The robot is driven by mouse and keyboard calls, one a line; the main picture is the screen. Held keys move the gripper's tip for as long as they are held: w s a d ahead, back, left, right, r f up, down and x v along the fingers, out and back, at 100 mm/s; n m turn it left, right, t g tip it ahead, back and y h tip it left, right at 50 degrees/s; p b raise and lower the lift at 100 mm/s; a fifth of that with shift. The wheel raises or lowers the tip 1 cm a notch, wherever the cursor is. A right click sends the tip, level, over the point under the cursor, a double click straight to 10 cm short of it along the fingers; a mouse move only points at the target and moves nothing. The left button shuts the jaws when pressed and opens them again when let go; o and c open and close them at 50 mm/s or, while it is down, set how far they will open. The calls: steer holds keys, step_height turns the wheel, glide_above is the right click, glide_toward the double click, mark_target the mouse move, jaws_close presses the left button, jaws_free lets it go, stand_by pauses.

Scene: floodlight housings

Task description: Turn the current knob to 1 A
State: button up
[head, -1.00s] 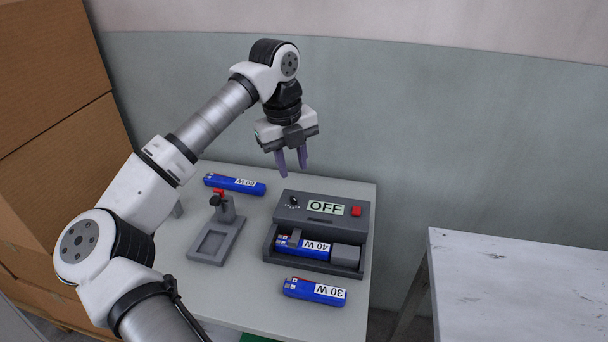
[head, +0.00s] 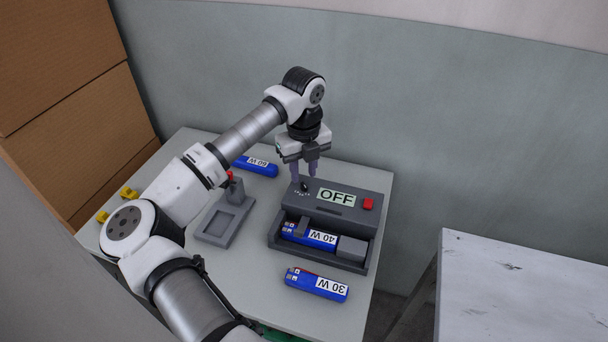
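The dark grey power unit (head: 325,220) stands on the table, with a display (head: 336,197) reading "OFF" and a red button (head: 368,204) on its top panel. The small black current knob (head: 304,186) is at the panel's left end, with a dial scale too small to read. My gripper (head: 304,181) points down over that end, with its purple fingers apart around or just above the knob. I cannot tell whether they touch it. A blue 40 W module (head: 309,235) lies in the unit's front bay.
A blue 30 W module (head: 317,284) lies in front of the unit, and a 60 W module (head: 256,166) lies behind my arm. A grey fixture with a red-topped clamp (head: 235,190) stands left. Yellow parts (head: 129,193) lie at the table's left. A white table (head: 522,285) stands right.

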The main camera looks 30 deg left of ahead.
mark_target(304, 185)
steer(key=shift+f, duration=1.75)
jaws_close()
